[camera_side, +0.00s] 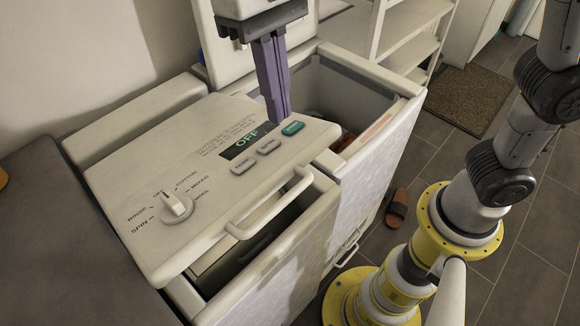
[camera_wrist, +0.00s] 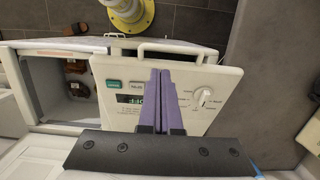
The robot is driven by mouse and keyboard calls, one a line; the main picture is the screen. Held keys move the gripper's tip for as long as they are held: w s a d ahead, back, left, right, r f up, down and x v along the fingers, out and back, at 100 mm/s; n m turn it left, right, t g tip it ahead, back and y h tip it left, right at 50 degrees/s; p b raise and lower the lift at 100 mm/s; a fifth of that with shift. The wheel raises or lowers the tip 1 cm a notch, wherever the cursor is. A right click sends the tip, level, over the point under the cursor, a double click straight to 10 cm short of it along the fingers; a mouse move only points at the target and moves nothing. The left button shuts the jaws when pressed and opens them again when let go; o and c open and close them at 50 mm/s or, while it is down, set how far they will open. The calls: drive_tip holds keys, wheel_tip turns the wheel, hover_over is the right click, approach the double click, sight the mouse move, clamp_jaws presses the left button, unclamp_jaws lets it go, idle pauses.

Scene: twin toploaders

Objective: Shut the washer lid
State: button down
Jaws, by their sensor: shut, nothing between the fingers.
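The left machine's lid (camera_side: 160,165), with a dial, buttons and an OFF display, is partly raised. A dark gap shows under its front edge, and a bar handle (camera_side: 270,203) runs along that edge. The wrist view shows this lid (camera_wrist: 205,75) under my fingers. The right machine's lid (camera_side: 232,62) stands raised behind its open tub (camera_side: 335,88). My gripper (camera_side: 279,115) has its purple fingers together, pointing down by the back right corner of the left lid, in front of the raised lid. Whether the fingers touch anything is unclear.
Several dark and reddish items (camera_wrist: 75,66) lie in the open tub. A grey counter (camera_side: 60,240) adjoins the left side. A white shelf (camera_side: 405,45) stands behind on the right. A brown slipper (camera_side: 396,208) and a mat (camera_side: 468,97) lie on the floor.

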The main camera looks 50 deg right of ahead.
sight(293, 190)
drive_tip(key=f, duration=0.4)
drive_tip(key=s+f, duration=0.1)
drive_tip(key=f, duration=0.3)
drive_tip(key=s+f, duration=0.1)
drive_tip(key=f, duration=0.3)
drive_tip(key=shift+f, duration=0.25)
